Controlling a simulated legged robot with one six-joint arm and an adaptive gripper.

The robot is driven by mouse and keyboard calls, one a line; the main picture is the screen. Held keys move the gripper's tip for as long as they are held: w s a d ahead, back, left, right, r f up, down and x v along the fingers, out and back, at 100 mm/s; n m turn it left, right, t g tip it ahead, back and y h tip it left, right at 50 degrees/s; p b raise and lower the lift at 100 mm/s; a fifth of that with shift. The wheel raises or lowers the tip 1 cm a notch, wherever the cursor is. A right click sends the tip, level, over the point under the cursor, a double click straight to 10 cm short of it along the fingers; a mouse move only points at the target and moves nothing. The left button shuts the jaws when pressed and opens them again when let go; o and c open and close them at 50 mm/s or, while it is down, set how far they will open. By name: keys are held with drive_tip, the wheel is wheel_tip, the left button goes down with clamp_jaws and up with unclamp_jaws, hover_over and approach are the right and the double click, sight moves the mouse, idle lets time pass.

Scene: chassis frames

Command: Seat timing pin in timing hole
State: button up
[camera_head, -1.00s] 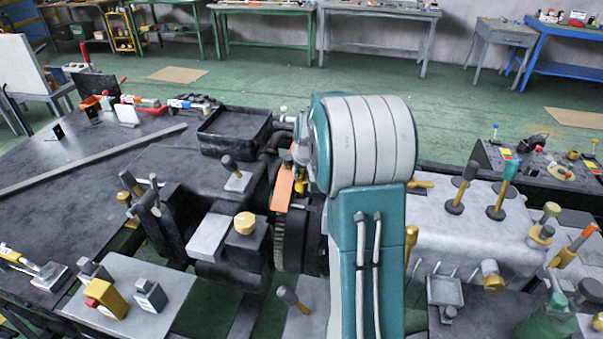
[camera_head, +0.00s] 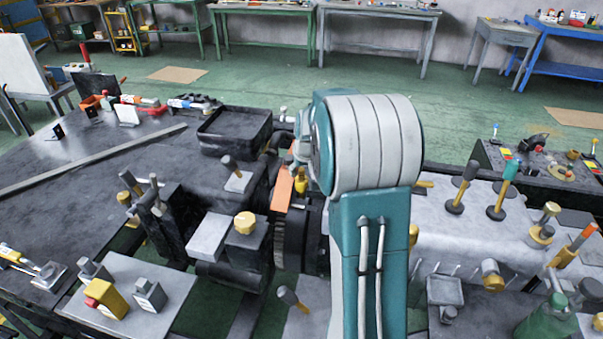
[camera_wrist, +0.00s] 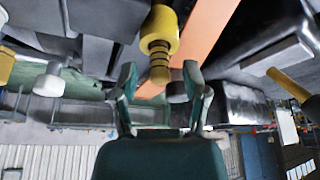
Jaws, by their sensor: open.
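In the wrist view, a yellow pin (camera_wrist: 159,30) with a rounded knob and a dark-ringed shaft stands beyond and between the fingertips of my gripper (camera_wrist: 160,72). I take it to be the timing pin. The fingers are spread, one on each side of the shaft's end, with gaps showing. An orange plate (camera_wrist: 206,28) lies behind the pin. In the head view, the yellow pin (camera_head: 301,184) shows beside the orange plate (camera_head: 283,189), left of my arm. My gripper is mostly hidden there by my arm. I cannot make out the timing hole.
A dark toothed wheel (camera_head: 283,240) stands below the orange plate. A block with a yellow knob (camera_head: 245,223) is to its left. A black tray (camera_head: 235,132) sits behind. Grey surfaces with upright handles (camera_head: 462,190) lie right of my arm.

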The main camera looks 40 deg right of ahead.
drive_tip(key=v, duration=1)
drive_tip(key=s+a+r+n, duration=0.1)
drive_tip(key=s+a+r, duration=0.3)
drive_tip(key=a, duration=0.5)
drive_tip(key=s+a+n, duration=0.1)
drive_tip(key=s+a, duration=0.6)
drive_tip(key=s, duration=0.3)
drive_tip(key=s+a+f+n+t+y, duration=0.1)
drive_tip(key=s+a, duration=0.7)
drive_tip(key=s, duration=0.2)
drive_tip(key=shift+a+n, duration=0.15)
drive_tip(key=shift+n, duration=0.15)
drive_tip(key=shift+f, duration=0.1)
